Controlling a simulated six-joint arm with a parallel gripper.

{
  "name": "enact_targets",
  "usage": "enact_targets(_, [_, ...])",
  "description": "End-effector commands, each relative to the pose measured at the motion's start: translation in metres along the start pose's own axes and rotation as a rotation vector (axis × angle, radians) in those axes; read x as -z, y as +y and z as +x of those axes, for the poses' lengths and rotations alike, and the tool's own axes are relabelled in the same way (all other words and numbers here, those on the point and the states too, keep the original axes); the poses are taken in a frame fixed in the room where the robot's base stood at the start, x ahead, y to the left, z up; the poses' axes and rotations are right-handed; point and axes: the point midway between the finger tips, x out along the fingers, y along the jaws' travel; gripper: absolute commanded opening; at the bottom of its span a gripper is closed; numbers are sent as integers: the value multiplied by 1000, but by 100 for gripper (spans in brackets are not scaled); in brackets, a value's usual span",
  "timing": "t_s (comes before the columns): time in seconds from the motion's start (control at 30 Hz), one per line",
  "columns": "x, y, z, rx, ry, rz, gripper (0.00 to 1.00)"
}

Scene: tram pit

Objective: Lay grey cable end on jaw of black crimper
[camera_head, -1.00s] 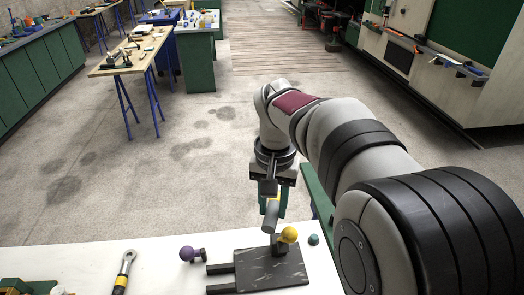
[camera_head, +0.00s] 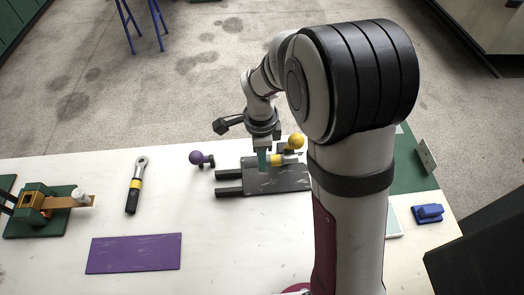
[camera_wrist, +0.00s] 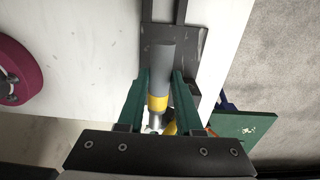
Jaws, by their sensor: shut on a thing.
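The black crimper (camera_head: 285,183) is a dark, scuffed slab on the white table, with two prongs toward the left and a yellow ball knob (camera_head: 296,141) at its back edge. My gripper (camera_head: 263,160) is over its back part, pointing down. In the wrist view, my gripper (camera_wrist: 160,88) has green fingers shut on the grey cable end (camera_wrist: 161,62), a grey cylinder with a yellow band and a silvery end. The grey part reaches out over the dark slab. I cannot tell whether it touches. My fingers hide part of it in the head view.
A purple ball knob (camera_head: 196,157) stands left of the crimper. A yellow-banded tool (camera_head: 135,185), a purple mat (camera_head: 134,254) and a green-based device (camera_head: 38,224) lie further left. A blue object (camera_head: 428,213) is at the right. The front middle of the table is clear.

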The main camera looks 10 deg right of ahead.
Motion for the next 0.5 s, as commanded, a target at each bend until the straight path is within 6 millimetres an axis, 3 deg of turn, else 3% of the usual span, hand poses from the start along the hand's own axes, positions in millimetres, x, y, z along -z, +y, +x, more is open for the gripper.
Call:
enact_targets(0.13, [-1, 0, 10, -1, 0, -1, 0])
enact_targets(0.5, [-1, 0, 65, -2, 0, 0, 0])
